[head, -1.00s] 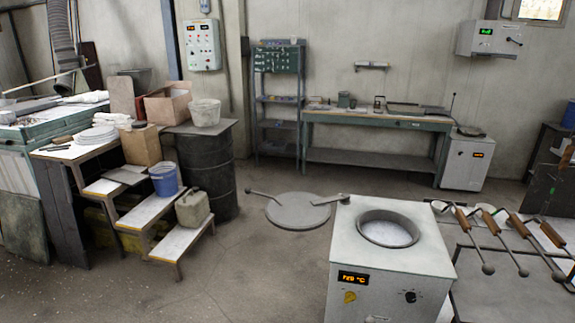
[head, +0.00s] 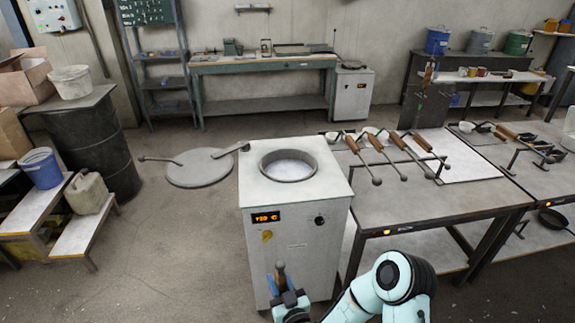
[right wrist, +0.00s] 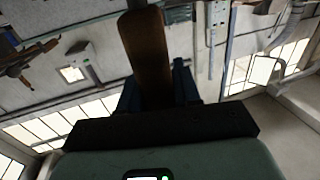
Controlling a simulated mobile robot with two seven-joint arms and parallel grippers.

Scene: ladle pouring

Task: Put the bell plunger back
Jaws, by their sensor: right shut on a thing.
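My right gripper (head: 286,296) is low at the bottom of the head view, in front of the furnace. It is shut on an upright brown wooden handle (head: 280,276), which I take for the bell plunger's. The handle also stands between the fingers in the right wrist view (right wrist: 147,52). The plunger's working end cannot be made out. Several ladles with wooden handles (head: 397,141) lie side by side on the steel table (head: 455,205), right of the furnace. My left gripper is not in view.
The white furnace (head: 298,246) has an open round crucible (head: 288,165) on top and a lit display. A round lid (head: 200,168) lies on the floor to its left. A dark upright panel (head: 426,108) stands behind the table. A black pan (head: 553,219) sits on the lower shelf.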

